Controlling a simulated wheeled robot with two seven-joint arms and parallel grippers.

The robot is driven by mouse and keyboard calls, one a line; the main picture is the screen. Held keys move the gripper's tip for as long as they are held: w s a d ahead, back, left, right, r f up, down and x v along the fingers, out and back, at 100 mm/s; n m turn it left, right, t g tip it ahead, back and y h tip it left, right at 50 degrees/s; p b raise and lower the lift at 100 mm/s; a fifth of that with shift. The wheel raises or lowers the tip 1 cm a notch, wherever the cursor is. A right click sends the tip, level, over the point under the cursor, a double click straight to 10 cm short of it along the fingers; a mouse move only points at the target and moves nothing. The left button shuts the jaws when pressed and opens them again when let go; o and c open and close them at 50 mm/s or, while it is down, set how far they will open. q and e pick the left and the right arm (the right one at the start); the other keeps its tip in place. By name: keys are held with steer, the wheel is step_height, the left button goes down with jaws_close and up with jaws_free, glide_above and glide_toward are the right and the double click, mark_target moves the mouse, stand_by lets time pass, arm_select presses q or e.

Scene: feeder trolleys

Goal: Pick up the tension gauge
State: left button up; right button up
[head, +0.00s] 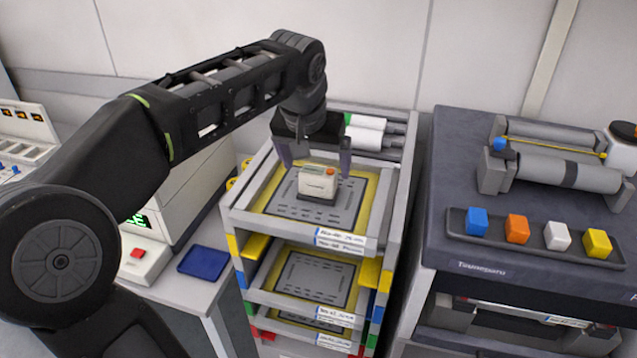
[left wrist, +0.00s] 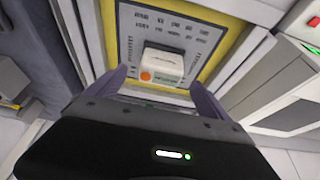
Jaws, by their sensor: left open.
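The tension gauge looks to be the small white box with an orange button (head: 318,181). It sits on the grey plate of the top tray (head: 262,187) in the trolley. In the left wrist view the white box (left wrist: 162,66) lies just beyond and between the fingertips. My left gripper (head: 315,165) is open above and around the box, with one finger to each side. I cannot tell whether the fingers touch it. My right gripper is not in view.
Lower trays (head: 300,300) sit under the top one. White rolls (head: 365,130) lie behind it. A dark cabinet (head: 445,200) on the right carries rollers and a tray of coloured blocks (head: 535,240). A blue pad (head: 204,262) lies on the left bench.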

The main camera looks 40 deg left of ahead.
mark_target(318, 172)
arm_select(q)
steer(key=shift+p+x, duration=0.5)
steer(key=shift+x, duration=2.15)
steer(key=shift+a, duration=0.1)
steer(key=shift+r, duration=0.1)
steer(key=shift+w, duration=0.1)
jaws_close()
step_height(318, 172, up, 10)
steer(key=shift+r, duration=0.1)
